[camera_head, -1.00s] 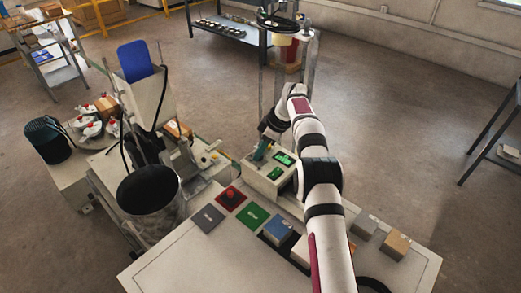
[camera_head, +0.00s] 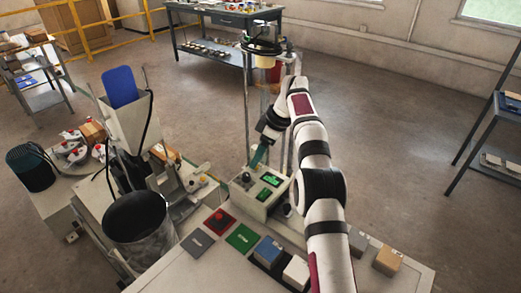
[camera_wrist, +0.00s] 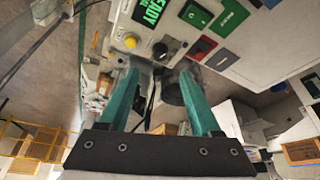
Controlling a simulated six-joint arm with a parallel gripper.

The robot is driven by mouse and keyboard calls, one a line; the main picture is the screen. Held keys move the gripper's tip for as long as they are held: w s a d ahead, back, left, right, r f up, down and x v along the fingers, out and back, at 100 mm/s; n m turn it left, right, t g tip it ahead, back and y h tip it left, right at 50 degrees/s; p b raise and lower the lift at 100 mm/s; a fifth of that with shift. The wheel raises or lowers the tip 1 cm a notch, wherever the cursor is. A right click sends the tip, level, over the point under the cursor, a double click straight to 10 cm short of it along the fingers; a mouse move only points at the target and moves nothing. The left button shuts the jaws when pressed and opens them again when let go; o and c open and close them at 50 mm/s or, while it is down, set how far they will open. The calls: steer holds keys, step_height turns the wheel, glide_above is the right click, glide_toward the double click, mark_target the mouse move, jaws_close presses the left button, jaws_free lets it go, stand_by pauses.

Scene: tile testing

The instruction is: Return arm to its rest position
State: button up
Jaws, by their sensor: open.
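My gripper (camera_head: 258,156) hangs at the end of my white arm, just above and behind the control box (camera_head: 262,190) with its green lit displays. In the wrist view my gripper (camera_wrist: 162,98) shows two teal fingers spread apart with nothing between them. The wrist view also shows the control box (camera_wrist: 168,18) beyond the fingertips, with a "READY" display and a yellow button. My arm reaches forward over the white table and hides part of its right side.
On the white table (camera_head: 190,272) are a red button pad (camera_head: 219,221), a green pad (camera_head: 242,237), a grey pad (camera_head: 197,242) and several blocks, including a blue one (camera_head: 268,250). A black bucket (camera_head: 136,217) and a hopper machine stand left. Open floor (camera_head: 400,150) lies right.

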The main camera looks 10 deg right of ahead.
steer(key=shift+v, duration=1.7)
steer(key=shift+f, duration=0.1)
